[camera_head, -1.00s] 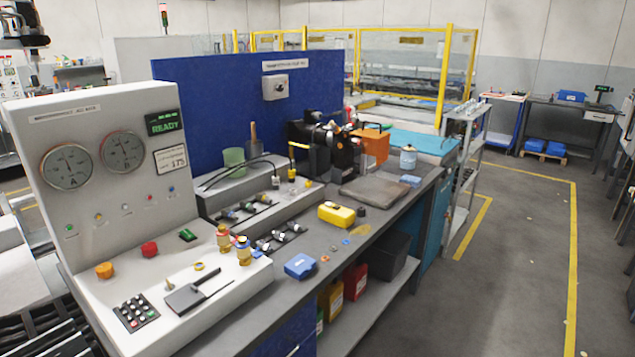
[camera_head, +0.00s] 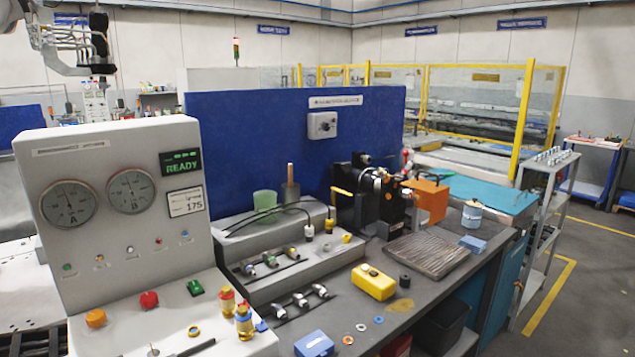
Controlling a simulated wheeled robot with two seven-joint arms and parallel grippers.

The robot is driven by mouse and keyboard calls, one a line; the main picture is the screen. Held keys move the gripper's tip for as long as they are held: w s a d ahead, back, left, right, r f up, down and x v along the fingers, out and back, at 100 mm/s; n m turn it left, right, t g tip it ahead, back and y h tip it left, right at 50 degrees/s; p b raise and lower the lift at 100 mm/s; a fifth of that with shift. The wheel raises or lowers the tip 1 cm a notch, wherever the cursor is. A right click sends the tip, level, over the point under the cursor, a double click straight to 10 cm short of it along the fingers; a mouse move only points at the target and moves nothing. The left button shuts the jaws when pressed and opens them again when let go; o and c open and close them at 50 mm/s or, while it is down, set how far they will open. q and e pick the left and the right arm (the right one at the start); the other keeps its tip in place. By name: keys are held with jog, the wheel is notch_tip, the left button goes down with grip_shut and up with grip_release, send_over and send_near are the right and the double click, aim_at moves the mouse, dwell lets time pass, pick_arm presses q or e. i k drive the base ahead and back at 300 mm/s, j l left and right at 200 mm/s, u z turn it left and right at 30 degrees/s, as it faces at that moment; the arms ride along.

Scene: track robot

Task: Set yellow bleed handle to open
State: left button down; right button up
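A short yellow bar-shaped handle (camera_head: 342,191) sticks out at the left side of the black machine assembly (camera_head: 378,195), in front of the blue board. It lies roughly level in the picture. No label on it is readable, so I cannot tell for sure that it is the bleed handle. Other yellow parts show too: two yellow-and-red fittings (camera_head: 244,322) on the console and a small yellow cap (camera_head: 346,238) beside the machine.
A grey console (camera_head: 120,260) with two gauges and a READY display stands at left. The bench holds a yellow box (camera_head: 373,282), a blue box (camera_head: 314,344) and a ribbed grey mat (camera_head: 428,258). A shelf rack (camera_head: 545,225) stands at right, with floor beyond.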

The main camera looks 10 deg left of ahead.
aim_at(333, 189)
jog(key=i+l+u, duration=0.45)
jog(key=i+l, duration=0.15)
jog(key=l, duration=0.15)
jog(key=i+l+u, duration=0.2)
jog(key=l, duration=0.25)
